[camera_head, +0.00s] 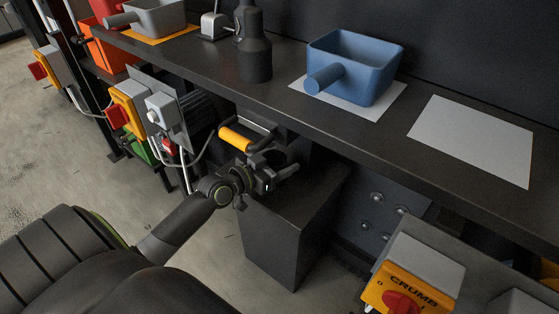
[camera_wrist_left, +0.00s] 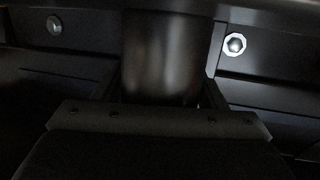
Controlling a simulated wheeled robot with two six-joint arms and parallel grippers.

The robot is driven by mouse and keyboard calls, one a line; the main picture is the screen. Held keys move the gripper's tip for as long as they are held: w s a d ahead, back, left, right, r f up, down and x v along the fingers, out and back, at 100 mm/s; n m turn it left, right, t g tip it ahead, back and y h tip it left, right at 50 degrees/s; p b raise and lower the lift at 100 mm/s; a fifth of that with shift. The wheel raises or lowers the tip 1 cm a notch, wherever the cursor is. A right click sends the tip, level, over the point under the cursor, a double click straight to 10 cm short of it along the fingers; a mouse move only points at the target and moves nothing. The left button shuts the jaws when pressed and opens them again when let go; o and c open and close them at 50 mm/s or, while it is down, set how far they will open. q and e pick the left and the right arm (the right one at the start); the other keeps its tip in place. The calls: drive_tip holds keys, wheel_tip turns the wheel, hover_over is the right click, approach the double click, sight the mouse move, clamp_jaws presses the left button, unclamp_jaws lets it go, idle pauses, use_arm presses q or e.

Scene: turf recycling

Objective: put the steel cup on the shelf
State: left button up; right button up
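A dark, slightly shiny cylinder (camera_wrist_left: 165,55), likely the steel cup, stands upright between the fingers of my left gripper (camera_wrist_left: 162,92) in the left wrist view. The fingers flank it closely; whether both touch it is too dark to tell. In the head view my left gripper (camera_head: 278,168) is over the back of a dark box-shaped pedestal (camera_head: 290,220), lower than and in front of the long dark shelf (camera_head: 200,62). A dark round rim (camera_head: 270,157) shows at the gripper, mostly hidden. My right gripper is out of view.
On the shelf are a blue scoop-like container (camera_head: 365,68) on a white sheet, a bare white sheet (camera_head: 473,140), a black bottle-shaped object (camera_head: 254,50) and a grey scoop (camera_head: 155,15). A yellow handle (camera_head: 236,139) is close left of the gripper. A switch box (camera_head: 415,270) is at lower right.

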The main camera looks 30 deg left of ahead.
use_arm(q)
drive_tip(key=shift+o, duration=1.3)
drive_tip(key=shift+r, duration=0.1)
drive_tip(key=p+v, duration=0.1)
drive_tip(key=v, duration=1.1)
drive_tip(key=s+d+f+n+g+y, duration=0.1)
drive_tip(key=s+d+f+n+g, duration=0.1)
drive_tip(key=s+d+f+g, duration=0.3)
drive_tip(key=s+d+f+n+g+y, duration=0.2)
drive_tip(key=s+d+f+g, duration=0.3)
drive_tip(key=s+f, duration=0.6)
drive_tip(key=s+g, duration=0.1)
drive_tip(key=s, duration=0.2)
drive_tip(key=shift+s+d+g, duration=0.3)
drive_tip(key=shift+d, duration=0.1)
